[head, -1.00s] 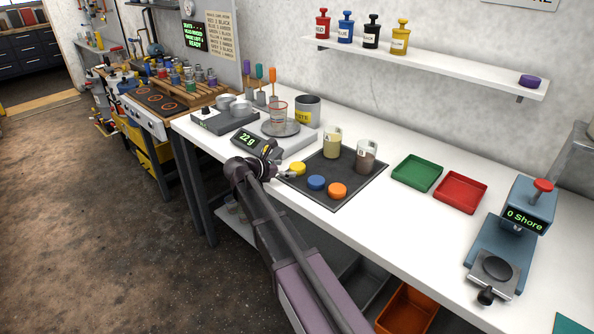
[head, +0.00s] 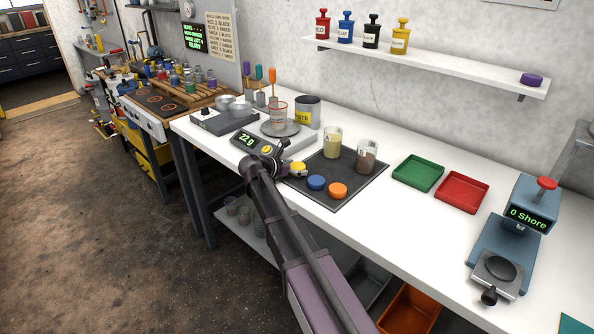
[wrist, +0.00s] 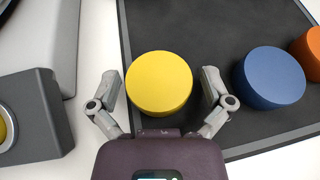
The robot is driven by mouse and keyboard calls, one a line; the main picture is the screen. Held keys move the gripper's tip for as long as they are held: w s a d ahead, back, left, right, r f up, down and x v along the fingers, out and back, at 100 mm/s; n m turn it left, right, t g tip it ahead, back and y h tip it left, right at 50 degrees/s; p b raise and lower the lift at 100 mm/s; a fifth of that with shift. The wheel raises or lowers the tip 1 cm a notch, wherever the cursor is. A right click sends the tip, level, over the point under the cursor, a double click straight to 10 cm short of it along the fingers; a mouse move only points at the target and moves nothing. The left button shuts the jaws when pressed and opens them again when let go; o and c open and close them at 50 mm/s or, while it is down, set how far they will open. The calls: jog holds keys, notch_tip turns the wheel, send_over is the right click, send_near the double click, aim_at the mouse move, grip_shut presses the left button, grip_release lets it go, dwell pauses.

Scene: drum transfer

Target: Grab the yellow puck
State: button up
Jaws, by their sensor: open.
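The yellow puck (wrist: 159,82) lies on the dark mat (wrist: 200,30) near its left edge. In the wrist view it sits between the two fingers of my gripper (wrist: 160,90), with a small gap on each side. My gripper is open and holds nothing. In the head view the yellow puck (head: 298,168) is partly covered by my gripper (head: 290,172) at the mat's left corner. A blue puck (wrist: 269,78) lies just right of the right finger, and an orange puck (wrist: 310,50) lies beyond it.
The scale (head: 268,146) reading 22 g stands left of the mat, with a glass beaker (head: 278,113) on it. Two filled beakers (head: 333,142) stand at the mat's back. Green (head: 418,172) and red (head: 462,192) trays and a Shore tester (head: 508,240) are to the right.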

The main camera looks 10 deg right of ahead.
jog(key=c, duration=1)
jog(key=shift+r, duration=0.15)
notch_tip(320, 180, up, 3)
jog(key=p, duration=0.3)
jog(key=s, duration=0.5)
jog(key=s+r+p, duration=0.1)
jog(key=s, duration=0.4)
jog(key=s+p, duration=0.1)
jog(key=s, duration=0.5)
jog(key=shift+d+r, duration=0.2)
jog(key=shift+r, duration=0.15)
